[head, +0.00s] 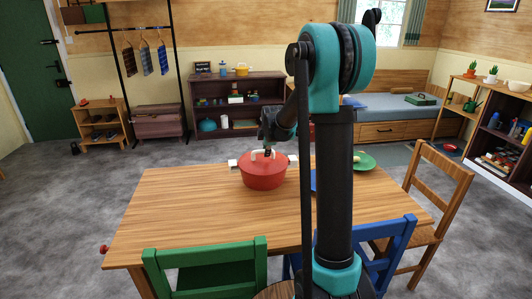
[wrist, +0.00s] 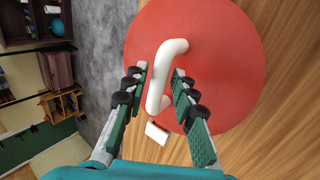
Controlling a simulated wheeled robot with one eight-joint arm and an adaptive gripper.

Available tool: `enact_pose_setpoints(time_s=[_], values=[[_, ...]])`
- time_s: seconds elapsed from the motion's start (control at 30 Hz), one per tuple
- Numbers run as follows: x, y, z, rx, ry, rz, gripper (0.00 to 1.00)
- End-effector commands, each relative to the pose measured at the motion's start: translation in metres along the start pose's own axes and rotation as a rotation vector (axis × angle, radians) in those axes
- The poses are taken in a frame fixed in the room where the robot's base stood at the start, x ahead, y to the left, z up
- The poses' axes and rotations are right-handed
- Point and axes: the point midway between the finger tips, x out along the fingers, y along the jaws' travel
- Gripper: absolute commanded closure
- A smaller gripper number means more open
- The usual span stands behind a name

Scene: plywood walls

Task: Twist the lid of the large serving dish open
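The large serving dish (head: 263,181) is a round red pot with white side handles, standing on the wooden table. Its red lid (wrist: 225,70) is seated on it and carries a white arched handle (wrist: 160,85). One white side handle of the dish (wrist: 157,133) shows below the lid in the wrist view. My gripper (wrist: 160,70) is over the lid, with one green-padded finger on each side of the lid handle. Narrow gaps show between the fingers and the handle, so it looks open. In the head view my gripper (head: 268,150) comes down from above, partly hiding the lid.
The table (head: 180,210) is clear left of the dish. A green plate (head: 364,161) is at the right, and a blue item is partly hidden behind my arm. Green (head: 205,270), blue (head: 395,245) and wooden (head: 440,190) chairs stand around the table.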

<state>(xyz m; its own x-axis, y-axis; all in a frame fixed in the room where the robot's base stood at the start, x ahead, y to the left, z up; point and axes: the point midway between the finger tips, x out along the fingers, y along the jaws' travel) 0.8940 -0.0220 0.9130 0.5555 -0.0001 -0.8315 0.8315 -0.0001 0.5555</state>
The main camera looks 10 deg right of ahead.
Motion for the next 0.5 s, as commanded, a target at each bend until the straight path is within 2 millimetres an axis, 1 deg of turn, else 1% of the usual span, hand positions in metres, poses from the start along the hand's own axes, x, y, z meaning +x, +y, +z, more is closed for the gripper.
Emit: enact_pose_setpoints(time_s=[0.03,0.1,0.2,0.5], values=[[0.006,0.0,0.0,0.0,0.0,0.0,0.74],[0.012,0.0,0.0,0.0,0.0,0.0,0.74],[0.018,0.0,0.0,0.0,0.0,0.0,0.74],[0.021,0.0,0.0,0.0,0.0,0.0,0.74]])
